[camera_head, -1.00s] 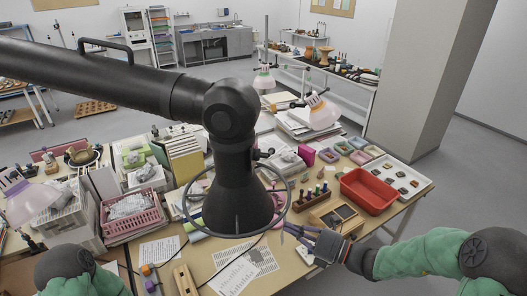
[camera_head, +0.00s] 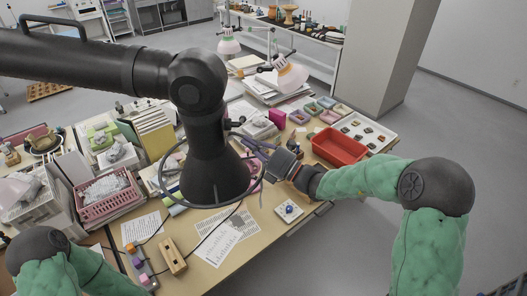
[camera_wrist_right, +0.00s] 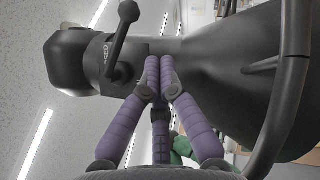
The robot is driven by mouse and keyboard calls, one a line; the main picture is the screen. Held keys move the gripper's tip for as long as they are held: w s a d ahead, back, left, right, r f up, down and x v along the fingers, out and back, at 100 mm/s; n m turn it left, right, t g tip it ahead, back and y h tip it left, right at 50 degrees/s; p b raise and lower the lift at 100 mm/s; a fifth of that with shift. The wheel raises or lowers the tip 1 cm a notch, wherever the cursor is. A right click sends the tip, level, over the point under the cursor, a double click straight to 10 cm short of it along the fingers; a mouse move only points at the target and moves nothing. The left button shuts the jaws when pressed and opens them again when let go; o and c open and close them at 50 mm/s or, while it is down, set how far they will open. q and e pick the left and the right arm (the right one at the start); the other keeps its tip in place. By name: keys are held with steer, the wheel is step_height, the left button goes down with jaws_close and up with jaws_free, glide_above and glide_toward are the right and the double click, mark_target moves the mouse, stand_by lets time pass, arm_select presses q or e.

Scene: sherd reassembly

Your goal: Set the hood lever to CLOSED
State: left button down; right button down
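The black fume hood (camera_head: 212,170) hangs over the desk at the end of its thick black arm. Its dark lever (camera_head: 235,122) shows small beside the hood's neck. In the right wrist view the lever (camera_wrist_right: 121,42) has a round knob at its upper end, and part of a pale label shows behind it. My right gripper (camera_head: 250,150) is beside the hood, at its right, partly behind the hood's ring. In the right wrist view its purple fingers (camera_wrist_right: 160,65) meet at the tips, empty, right of the lever and apart from it. My left gripper is out of view.
The hood's thin ring (camera_head: 262,170) stands out around it, near my right gripper. A red tray (camera_head: 340,146) and a white tray of sherds (camera_head: 365,131) lie at the right. A pink basket (camera_head: 103,200) and papers (camera_head: 228,240) lie left and in front.

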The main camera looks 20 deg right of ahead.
mark_target(245, 120)
steer(key=w+r, duration=0.1)
steer(key=w, duration=0.2)
steer(key=shift+d+r, duration=0.2)
steer(key=shift+r, duration=0.15)
steer(key=shift+s, duration=0.1)
steer(key=n+y+b, duration=0.1)
steer(key=n, duration=0.1)
steer(key=w+r+n+y+b, duration=0.1)
steer(key=n+y, duration=0.1)
steer(key=n, duration=0.1)
steer(key=w+d+r+n+g+y+b, duration=0.1)
steer(key=n+b, duration=0.1)
steer(key=shift+w+r, duration=0.1)
steer(key=shift+r, duration=0.1)
steer(key=shift+f, duration=0.1)
